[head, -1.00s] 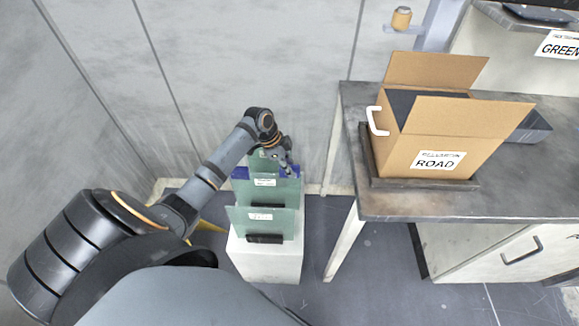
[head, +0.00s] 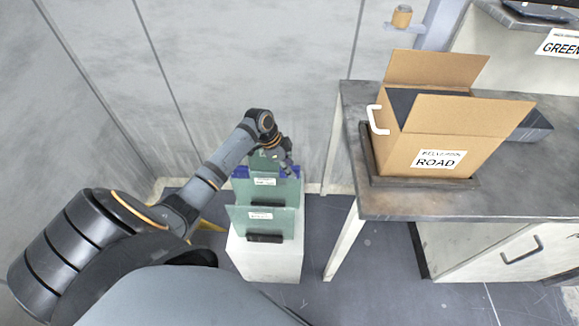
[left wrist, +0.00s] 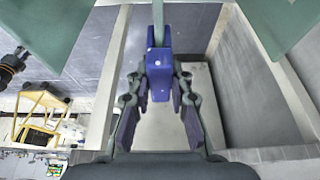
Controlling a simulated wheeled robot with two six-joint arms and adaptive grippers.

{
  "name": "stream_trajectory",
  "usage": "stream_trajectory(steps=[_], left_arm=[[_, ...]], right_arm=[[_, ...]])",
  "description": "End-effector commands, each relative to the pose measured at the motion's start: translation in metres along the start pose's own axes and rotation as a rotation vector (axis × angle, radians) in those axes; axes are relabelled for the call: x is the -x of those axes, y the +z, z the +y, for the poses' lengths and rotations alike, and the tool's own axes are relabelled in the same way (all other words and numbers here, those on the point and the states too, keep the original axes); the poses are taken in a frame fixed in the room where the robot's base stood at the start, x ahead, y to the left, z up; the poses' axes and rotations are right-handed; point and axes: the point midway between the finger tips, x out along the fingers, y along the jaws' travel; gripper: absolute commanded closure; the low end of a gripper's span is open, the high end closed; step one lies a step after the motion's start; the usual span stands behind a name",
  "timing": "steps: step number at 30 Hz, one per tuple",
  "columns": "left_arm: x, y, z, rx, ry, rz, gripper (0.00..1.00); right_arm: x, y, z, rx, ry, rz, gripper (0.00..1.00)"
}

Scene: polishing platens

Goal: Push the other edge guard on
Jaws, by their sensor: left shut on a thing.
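Green glass panes with white labels stand upright, one behind another. The front pane (head: 262,222) is clear of my gripper. A pane behind it (head: 264,190) has a blue edge guard (head: 240,173) at its left side. Another blue edge guard (left wrist: 158,72) is at the right side, where my left gripper (head: 287,168) is. In the left wrist view my left gripper (left wrist: 160,88) is shut on this guard, one finger on each side. The guard lines up with the edge of a pane (left wrist: 158,20); how far it sits on is hidden. My right gripper is not in view.
The panes stand in dark holders on a white pedestal (head: 264,262). To the right, a grey table (head: 400,205) carries an open cardboard box (head: 432,135) labelled ROAD. A wall is behind. A yellow stand (left wrist: 40,105) shows in the left wrist view.

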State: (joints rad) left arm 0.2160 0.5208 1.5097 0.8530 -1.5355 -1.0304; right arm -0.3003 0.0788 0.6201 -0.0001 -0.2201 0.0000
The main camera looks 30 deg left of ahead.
Motion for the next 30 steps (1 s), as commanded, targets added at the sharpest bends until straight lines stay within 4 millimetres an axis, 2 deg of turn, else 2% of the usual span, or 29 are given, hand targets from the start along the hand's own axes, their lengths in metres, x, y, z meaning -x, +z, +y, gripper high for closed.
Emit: stream_trajectory(steps=[30], left_arm=[[-0.0084, 0.0036, 0.0003, 0.001, 0.001, 0.0, 1.0]], right_arm=[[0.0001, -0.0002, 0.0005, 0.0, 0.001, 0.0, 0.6]])
